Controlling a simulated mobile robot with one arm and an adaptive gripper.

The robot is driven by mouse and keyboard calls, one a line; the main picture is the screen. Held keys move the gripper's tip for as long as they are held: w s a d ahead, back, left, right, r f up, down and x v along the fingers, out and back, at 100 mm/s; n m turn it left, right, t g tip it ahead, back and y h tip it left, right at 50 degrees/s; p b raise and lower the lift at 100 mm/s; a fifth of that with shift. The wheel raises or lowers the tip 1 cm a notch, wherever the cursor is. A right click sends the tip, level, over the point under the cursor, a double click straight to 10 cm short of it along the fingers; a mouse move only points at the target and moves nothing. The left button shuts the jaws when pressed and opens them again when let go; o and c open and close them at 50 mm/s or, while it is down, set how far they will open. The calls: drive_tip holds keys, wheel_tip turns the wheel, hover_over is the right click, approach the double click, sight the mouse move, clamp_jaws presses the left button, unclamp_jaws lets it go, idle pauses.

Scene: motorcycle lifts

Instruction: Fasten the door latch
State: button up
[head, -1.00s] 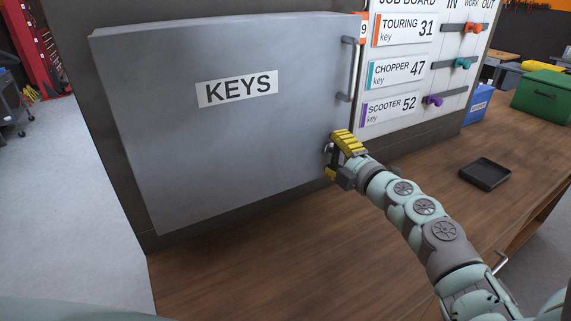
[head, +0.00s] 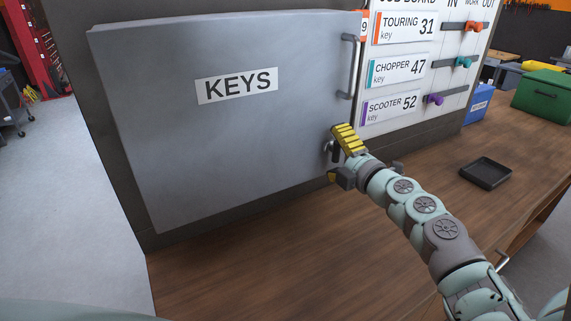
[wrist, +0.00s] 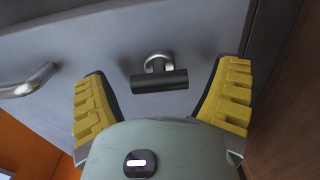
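The grey key cabinet door (head: 220,130), labelled KEYS, looks closed against its frame. Its latch (wrist: 160,80) is a dark bar on a round silver mount near the door's lower right corner. In the head view the latch (head: 335,151) is small and partly hidden by my gripper (head: 337,154); its bar looks roughly upright there. In the wrist view the bar lies crosswise between the two yellow fingers of my gripper (wrist: 164,78), with a gap on each side. My gripper is open and holds nothing. Whether the latch is engaged cannot be told.
A silver pull handle (head: 351,66) is on the door's right edge, above the latch. A job board (head: 420,65) with key tags stands to the right. A black tray (head: 485,173) and a green box (head: 542,97) sit on the wooden bench (head: 270,265).

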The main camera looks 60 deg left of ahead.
drive_tip(key=shift+o, duration=0.8)
drive_tip(key=s+d, duration=0.1)
drive_tip(key=d, duration=1.1)
